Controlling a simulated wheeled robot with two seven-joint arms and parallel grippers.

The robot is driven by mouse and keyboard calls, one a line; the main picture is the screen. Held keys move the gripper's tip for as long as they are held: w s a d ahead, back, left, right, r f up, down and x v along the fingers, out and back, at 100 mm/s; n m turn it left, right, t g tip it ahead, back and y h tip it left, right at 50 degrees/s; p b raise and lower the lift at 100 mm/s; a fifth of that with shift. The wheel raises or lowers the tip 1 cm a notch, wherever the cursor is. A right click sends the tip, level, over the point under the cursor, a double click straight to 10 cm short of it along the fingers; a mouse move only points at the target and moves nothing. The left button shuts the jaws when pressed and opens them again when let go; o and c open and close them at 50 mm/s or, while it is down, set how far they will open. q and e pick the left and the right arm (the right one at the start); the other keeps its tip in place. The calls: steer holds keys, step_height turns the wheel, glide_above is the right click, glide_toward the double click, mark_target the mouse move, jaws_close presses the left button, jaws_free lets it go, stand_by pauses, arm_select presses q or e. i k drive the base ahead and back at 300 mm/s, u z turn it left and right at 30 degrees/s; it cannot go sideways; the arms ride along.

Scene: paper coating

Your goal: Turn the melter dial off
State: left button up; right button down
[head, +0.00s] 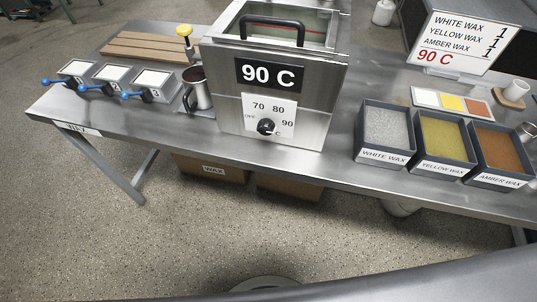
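The melter (272,75) is a steel box on the table, with a black handle (272,29) across its top and a "90 C" sign (269,75) on its front. Its black dial (267,126) sits low on the front, on a white plate marked OFF at left, 70 and 80 above, and 90 C at right. A light mark shows on the knob's right side, but the dial is too small to tell its exact setting. Nothing touches the dial. Neither of my grippers can be made out in the head view.
Blue-handled numbered molds (111,74) and a metal pitcher (198,90) stand left of the melter. Wax bins (388,130) stand right, below a recipe sign (462,42) reading 90 C. The table front (335,165) before the dial is clear.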

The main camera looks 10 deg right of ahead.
mark_target(266, 126)
steer(key=k, duration=1.2)
steer(key=z, duration=1.3)
